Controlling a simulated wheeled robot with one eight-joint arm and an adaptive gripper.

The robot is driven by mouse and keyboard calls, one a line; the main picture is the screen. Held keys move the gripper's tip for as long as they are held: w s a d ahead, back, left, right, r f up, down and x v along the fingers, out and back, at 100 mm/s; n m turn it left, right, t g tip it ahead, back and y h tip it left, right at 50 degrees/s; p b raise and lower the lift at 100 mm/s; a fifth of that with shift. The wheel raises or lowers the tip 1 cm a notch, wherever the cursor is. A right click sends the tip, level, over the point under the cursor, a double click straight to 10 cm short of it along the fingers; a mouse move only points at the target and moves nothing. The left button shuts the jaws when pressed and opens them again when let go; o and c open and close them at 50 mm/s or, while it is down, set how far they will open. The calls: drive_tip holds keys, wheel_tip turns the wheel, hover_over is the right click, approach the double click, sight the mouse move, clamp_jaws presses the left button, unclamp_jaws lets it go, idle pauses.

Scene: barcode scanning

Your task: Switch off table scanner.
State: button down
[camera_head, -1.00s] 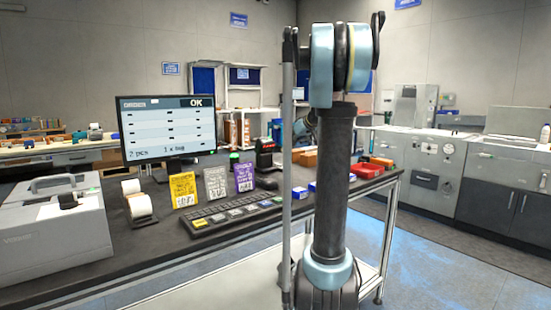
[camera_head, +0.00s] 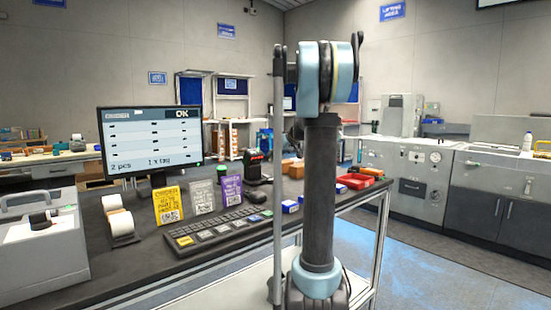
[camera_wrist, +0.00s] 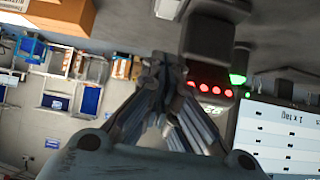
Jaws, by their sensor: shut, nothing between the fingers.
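The table scanner (camera_head: 258,168) is a black upright device with small red lights, standing on the dark table behind the keyboard. In the wrist view the scanner (camera_wrist: 212,40) appears close, upside down, with a row of lit red dots on its front. A green lit dome (camera_wrist: 237,79) shows beside it. My gripper (camera_wrist: 160,62) is shut and empty, with its fingertips just left of the scanner's red lights in that view. I cannot tell whether they touch it. In the head view my gripper is hidden behind my arm.
A monitor (camera_head: 150,140) reading OK stands left of the scanner. Yellow, grey and purple cards (camera_head: 201,197) stand behind a keyboard (camera_head: 219,231). Small red and blue boxes (camera_head: 356,182) sit to the right. A label printer (camera_head: 40,255) fills the table's left end.

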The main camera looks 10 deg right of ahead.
hover_over(267, 176)
wheel_tip(267, 176, down, 4)
drive_tip(key=shift+s+d+r, duration=0.1)
drive_tip(key=shift+r, duration=0.1)
drive_tip(key=f, duration=0.3)
drive_tip(key=shift+w, duration=0.25)
drive_tip(key=shift+f, duration=0.55)
